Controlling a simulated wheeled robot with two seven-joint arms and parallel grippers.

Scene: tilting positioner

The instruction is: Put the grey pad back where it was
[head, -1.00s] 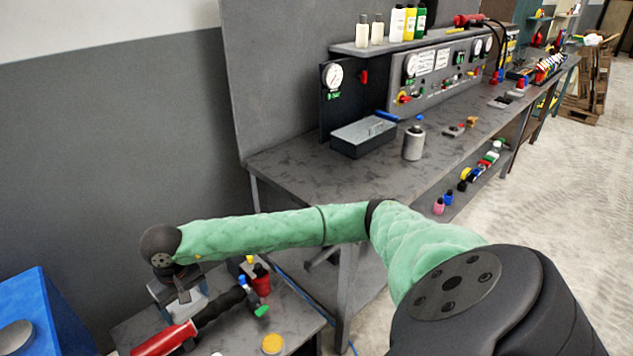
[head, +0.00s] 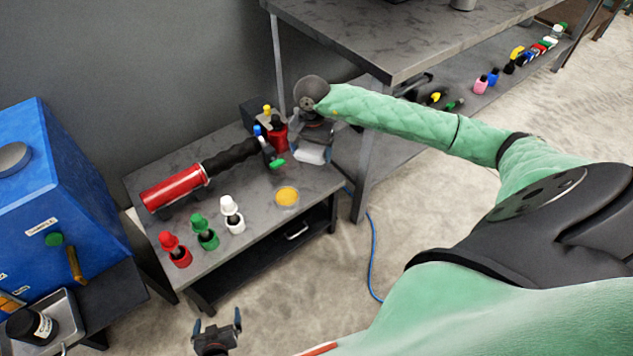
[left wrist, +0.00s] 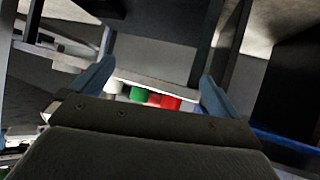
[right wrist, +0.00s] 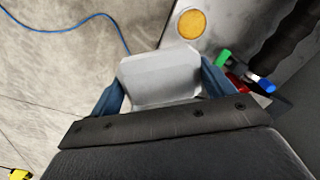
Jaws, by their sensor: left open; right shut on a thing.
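My right gripper (right wrist: 163,100) is shut on the grey pad (right wrist: 160,77), a pale, flat, block-like piece. In the head view the pad (head: 313,155) hangs below my right gripper (head: 314,140), near the right back corner of the small dark table (head: 262,210). Its height over the table is hard to tell. The right wrist view shows floor to the left of the pad and the table top beyond and to the right. My left gripper (head: 218,325) is open and empty, low in front of the small table. Its open fingers also show in the left wrist view (left wrist: 155,85).
The small table holds a red and black tool (head: 200,175), a yellow disc (head: 287,196), red (head: 175,250), green (head: 204,232) and white (head: 232,215) bottles, and a red container (head: 277,135). A blue machine (head: 60,190) stands left. A workbench (head: 400,40) stands behind right.

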